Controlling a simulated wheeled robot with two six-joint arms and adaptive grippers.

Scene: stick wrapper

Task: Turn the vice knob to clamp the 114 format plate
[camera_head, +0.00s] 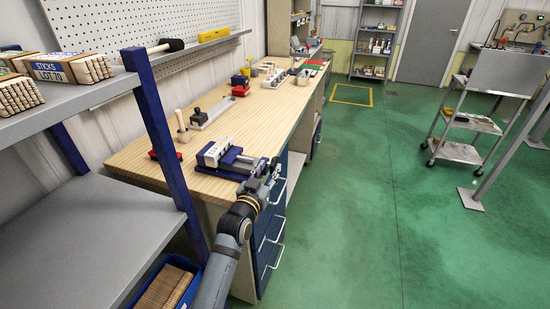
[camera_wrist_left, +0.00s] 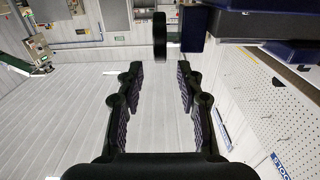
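The blue vice (camera_head: 232,168) sits at the near front corner of the wooden workbench. A pale block with dark marks, seemingly the 114 format plate (camera_head: 213,151), sits at the vice; its marking is too small to read. The vice knob (camera_wrist_left: 159,35) is a dark round disc seen edge-on in the left wrist view, beside a blue vice part (camera_wrist_left: 193,30). My left gripper (camera_head: 274,170) is at the bench's front edge, by the knob end of the vice. In the wrist view its fingers (camera_wrist_left: 158,78) are apart and empty, with the knob ahead of the gap. My right gripper is out of view.
A grey shelf (camera_head: 100,235) with stick boxes stands at left. The green floor at right is mostly clear.

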